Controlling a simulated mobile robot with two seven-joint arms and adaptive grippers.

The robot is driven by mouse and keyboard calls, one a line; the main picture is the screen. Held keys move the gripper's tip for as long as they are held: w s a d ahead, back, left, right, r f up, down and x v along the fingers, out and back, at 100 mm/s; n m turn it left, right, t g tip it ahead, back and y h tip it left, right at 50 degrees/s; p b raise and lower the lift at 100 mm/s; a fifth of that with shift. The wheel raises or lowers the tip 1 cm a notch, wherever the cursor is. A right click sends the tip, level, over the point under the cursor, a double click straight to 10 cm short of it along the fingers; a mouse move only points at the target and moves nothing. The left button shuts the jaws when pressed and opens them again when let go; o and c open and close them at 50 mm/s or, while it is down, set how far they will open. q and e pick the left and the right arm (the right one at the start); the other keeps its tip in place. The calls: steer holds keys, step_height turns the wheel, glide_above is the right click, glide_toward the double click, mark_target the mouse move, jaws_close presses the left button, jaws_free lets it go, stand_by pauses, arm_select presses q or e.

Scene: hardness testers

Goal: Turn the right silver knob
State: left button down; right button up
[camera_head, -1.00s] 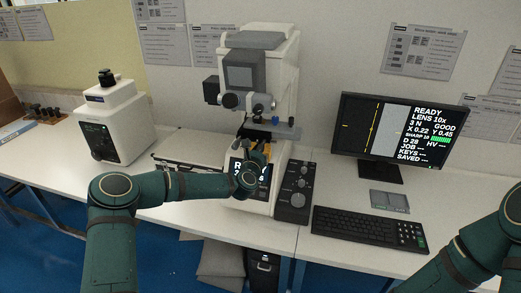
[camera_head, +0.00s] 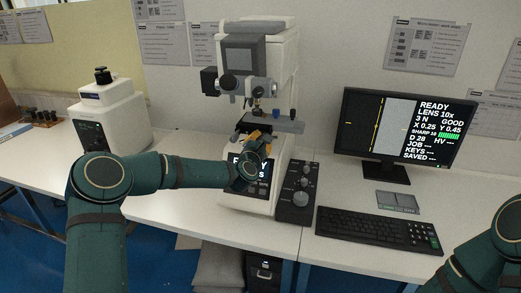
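The hardness tester (camera_head: 258,60) is white with a grey head and stands at the middle back of the table. My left arm comes in from the left, and its gripper (camera_head: 254,137) is at the tester's stage, just above the front display. Small orange parts show there. My gripper's wrist hides the stage's front, so I cannot tell whether its fingers touch a silver knob. A grey stage plate (camera_head: 284,125) sticks out to the right above the gripper. A black control panel (camera_head: 296,205) with several knobs stands right of the tester's base. My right gripper is out of view.
The monitor (camera_head: 403,130) shows X 0.25 and Y 0.45. A keyboard (camera_head: 375,232) and a small grey pad (camera_head: 397,201) lie before it. A second white tester (camera_head: 108,115) stands at the left. Bare tabletop shows between the panel and the keyboard.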

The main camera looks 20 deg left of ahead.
arm_select(q)
steer(key=m+b, duration=0.2)
steer(key=m, duration=0.1)
steer(key=shift+d, duration=0.1)
steer(key=m+b, duration=0.3)
steer(key=m, duration=0.1)
steer(key=shift+b, duration=0.3)
steer(key=shift+m+b, duration=0.85)
steer(key=shift+m, duration=0.75)
steer(key=c, duration=0.8)
jaws_free()
steer(key=shift+o, duration=0.2)
